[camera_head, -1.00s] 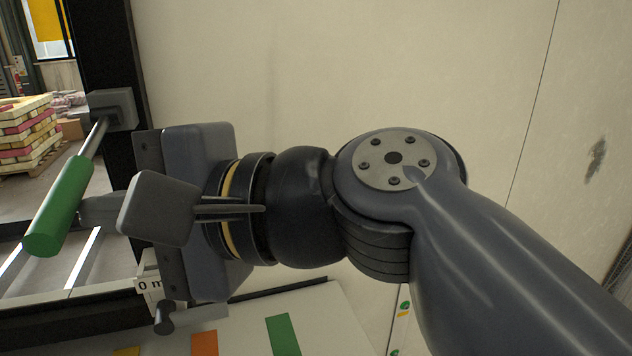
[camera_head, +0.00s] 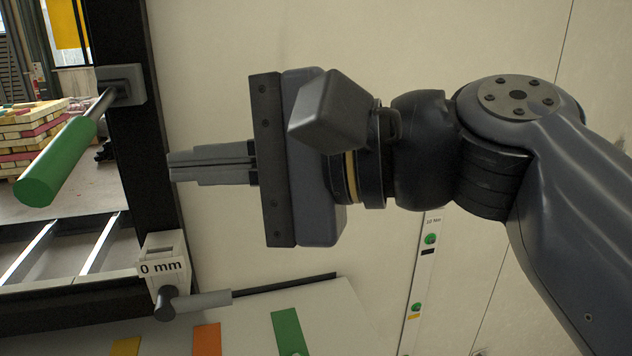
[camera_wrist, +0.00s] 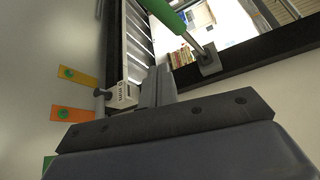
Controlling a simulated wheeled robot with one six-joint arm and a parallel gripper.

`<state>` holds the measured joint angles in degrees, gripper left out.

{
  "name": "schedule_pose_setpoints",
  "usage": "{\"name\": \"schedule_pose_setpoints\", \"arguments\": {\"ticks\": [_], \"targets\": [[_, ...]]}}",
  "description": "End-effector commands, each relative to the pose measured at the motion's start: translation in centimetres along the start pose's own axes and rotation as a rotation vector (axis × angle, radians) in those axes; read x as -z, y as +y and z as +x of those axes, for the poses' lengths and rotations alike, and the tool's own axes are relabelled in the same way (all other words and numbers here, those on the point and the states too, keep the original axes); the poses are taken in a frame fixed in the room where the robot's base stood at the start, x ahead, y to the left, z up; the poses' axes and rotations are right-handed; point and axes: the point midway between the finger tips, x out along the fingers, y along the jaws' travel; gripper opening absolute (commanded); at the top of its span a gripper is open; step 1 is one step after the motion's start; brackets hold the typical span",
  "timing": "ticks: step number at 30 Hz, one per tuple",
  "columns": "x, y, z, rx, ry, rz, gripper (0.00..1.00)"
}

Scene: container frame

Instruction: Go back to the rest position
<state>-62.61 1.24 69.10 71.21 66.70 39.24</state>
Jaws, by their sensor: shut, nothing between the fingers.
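My gripper (camera_head: 172,166) is shut and empty in the head view, its fingers together and pointing left. Its tips are close to the black upright post in the picture; I cannot tell whether they touch it. In the wrist view my gripper's fingers (camera_wrist: 158,72) also show together with nothing between them. A green handle (camera_head: 58,160) on a metal rod stands out from a grey block on the post, left of my gripper and apart from it.
A black frame post (camera_head: 140,150) runs down the left. A white block marked "0 mm" (camera_head: 163,262) with a grey lever (camera_head: 195,303) sits below my gripper. Orange (camera_head: 206,340) and green (camera_head: 288,332) plates lie on a panel.

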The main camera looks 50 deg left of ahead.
Motion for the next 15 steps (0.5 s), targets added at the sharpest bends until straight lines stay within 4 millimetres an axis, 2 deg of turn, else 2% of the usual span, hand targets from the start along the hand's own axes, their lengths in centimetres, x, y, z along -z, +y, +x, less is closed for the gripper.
{"name": "schedule_pose_setpoints", "arguments": {"ticks": [6, 15], "targets": [[0.8, -1.1, -2.2, -0.002, 0.002, 0.001, 0.00], [0.8, -1.4, -2.8, -0.003, -0.001, 0.001, 0.00]]}}
